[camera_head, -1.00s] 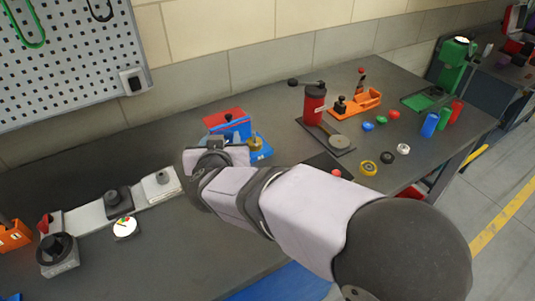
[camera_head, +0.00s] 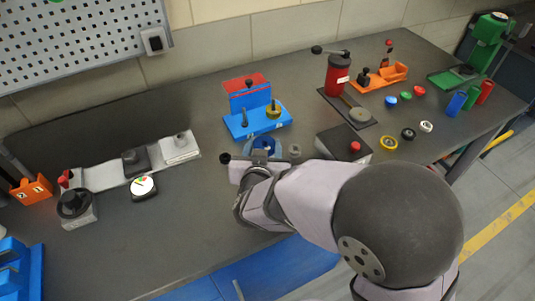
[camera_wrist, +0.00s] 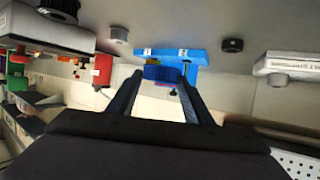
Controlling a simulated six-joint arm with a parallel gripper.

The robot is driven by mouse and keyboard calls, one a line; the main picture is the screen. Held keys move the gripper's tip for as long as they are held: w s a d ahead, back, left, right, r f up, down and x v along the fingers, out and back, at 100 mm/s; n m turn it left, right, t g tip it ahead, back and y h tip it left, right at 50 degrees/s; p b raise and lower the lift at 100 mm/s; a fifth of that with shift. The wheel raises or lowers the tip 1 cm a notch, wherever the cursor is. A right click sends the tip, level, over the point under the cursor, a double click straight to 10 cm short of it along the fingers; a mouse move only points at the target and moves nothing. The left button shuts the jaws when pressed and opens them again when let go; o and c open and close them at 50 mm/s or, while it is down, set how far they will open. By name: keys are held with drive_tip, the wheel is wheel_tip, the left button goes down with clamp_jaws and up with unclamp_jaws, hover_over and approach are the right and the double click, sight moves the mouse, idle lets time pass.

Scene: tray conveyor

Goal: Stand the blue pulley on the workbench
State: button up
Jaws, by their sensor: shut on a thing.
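My gripper (camera_head: 265,160) is low over the middle of the workbench (camera_head: 190,225), in front of the blue stand (camera_head: 238,128). It is shut on the blue pulley (camera_head: 264,145), which shows above the jaws in the head view, partly hidden by them. In the wrist view the ribbed blue pulley (camera_wrist: 160,73) sits between the two fingertips, with the blue stand (camera_wrist: 198,57) behind it. I cannot tell whether the pulley touches the bench. The stand has a bare dark peg and a peg with a yellow pulley (camera_head: 273,111).
A grey box with a red button (camera_head: 355,147) stands close right of my gripper. A small grey piece (camera_head: 293,151) is right beside it. A red press (camera_head: 337,76) is farther back. A dial (camera_head: 143,187) and a grey block (camera_head: 180,148) are left. Bench front-left of the gripper is clear.

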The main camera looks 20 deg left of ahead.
drive_tip(key=shift+f, duration=2.9)
drive_tip(key=shift+f+b, duration=0.1)
drive_tip(key=shift+b, duration=0.2)
drive_tip(key=shift+f, duration=0.1)
drive_tip(key=o, duration=1.1)
drive_tip(key=shift+r, duration=0.25)
drive_tip(key=v, duration=1.2)
drive_tip(key=shift+f, duration=0.15)
drive_tip(key=shift+w+p, duration=0.1)
drive_tip(key=shift+p, duration=0.2)
